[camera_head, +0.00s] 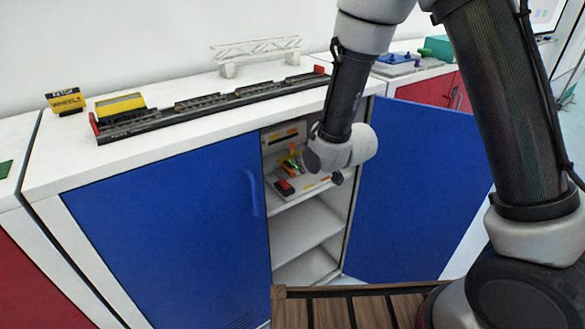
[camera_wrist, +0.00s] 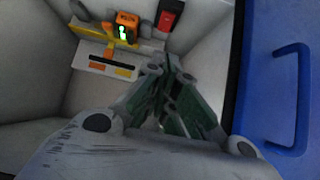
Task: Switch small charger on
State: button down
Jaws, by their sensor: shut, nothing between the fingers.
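A small orange device with a lit green-white mark, which looks like the small charger (camera_wrist: 125,27), sits on a yellow-and-grey mount in the cabinet in the wrist view. In the head view, an orange and green item (camera_head: 290,165) shows there, partly beside my wrist. Any switch on it is too small to make out. My gripper (camera_wrist: 172,65) is shut and empty, with its fingertips inside the cabinet, apart from the orange device. The fingers are not clear in the head view.
A red-and-black item (camera_wrist: 168,15) stands beside the device; a red item (camera_head: 285,187) lies on the shelf. The left blue door (camera_head: 175,220) is shut; the right blue door (camera_head: 420,180) stands open. A model track (camera_head: 215,100) with a yellow wagon (camera_head: 120,104) is on top.

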jog(key=shift+s+d+r, duration=0.3)
jog(key=shift+s+r, duration=0.05)
jog(key=shift+s, duration=0.1)
jog(key=s+d+f, duration=0.2)
jog(key=f, duration=0.6)
jog(key=s+d+f, duration=0.1)
jog(key=s+f, duration=0.1)
jog(key=f, duration=0.5)
notch_tip(320, 180, up, 10)
jog(key=w+a+t+y, duration=0.1)
jog(key=w+t+y, duration=0.1)
jog(key=t+y, duration=0.2)
jog(key=shift+w+a+t, duration=0.35)
jog(key=shift+t, duration=0.55)
